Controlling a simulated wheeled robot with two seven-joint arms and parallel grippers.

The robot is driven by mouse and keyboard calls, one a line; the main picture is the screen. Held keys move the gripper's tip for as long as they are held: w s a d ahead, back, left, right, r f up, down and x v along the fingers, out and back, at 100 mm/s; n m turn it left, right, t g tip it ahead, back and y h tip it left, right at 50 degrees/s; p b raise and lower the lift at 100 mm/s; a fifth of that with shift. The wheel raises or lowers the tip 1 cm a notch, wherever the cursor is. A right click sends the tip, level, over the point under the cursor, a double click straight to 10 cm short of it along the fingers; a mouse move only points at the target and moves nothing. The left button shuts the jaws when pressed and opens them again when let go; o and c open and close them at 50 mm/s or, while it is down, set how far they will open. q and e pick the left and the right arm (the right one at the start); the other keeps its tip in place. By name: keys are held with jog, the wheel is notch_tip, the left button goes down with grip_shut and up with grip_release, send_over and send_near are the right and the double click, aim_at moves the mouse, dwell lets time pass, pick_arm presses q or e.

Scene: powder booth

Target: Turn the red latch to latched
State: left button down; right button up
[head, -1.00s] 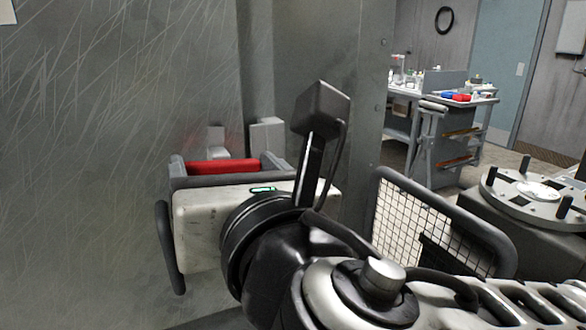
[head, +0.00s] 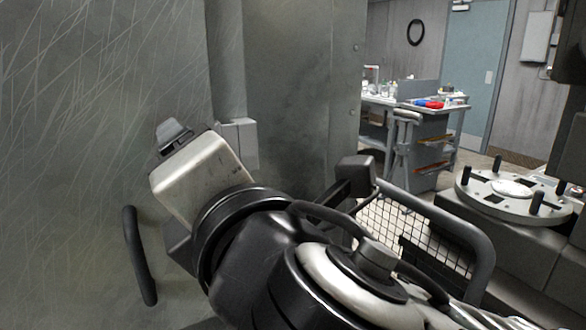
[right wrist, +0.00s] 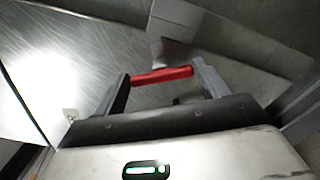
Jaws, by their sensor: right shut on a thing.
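The red latch (right wrist: 162,75) shows in the right wrist view as a short red bar between my two fingers. My right gripper (right wrist: 161,85) is shut on it, with a finger at each end of the bar. In the head view my right gripper (head: 174,137) is rolled over to a tilt in front of the scratched grey panel, and its body hides the latch. I cannot read the latch's exact angle or its end position. My left gripper is not in view.
A dark upright handle (head: 139,256) stands on the panel just left of my right wrist. Grey blocks (head: 237,142) are behind the gripper. A mesh-filled frame (head: 440,225) and a round pegged plate (head: 510,188) lie to the right. A cluttered workbench (head: 420,105) is farther back.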

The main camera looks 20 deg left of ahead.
jog(key=m, duration=0.5)
jog(key=shift+f+m, duration=0.1)
jog(key=shift+m, duration=0.3)
dwell(0.4)
jog(key=o, duration=1)
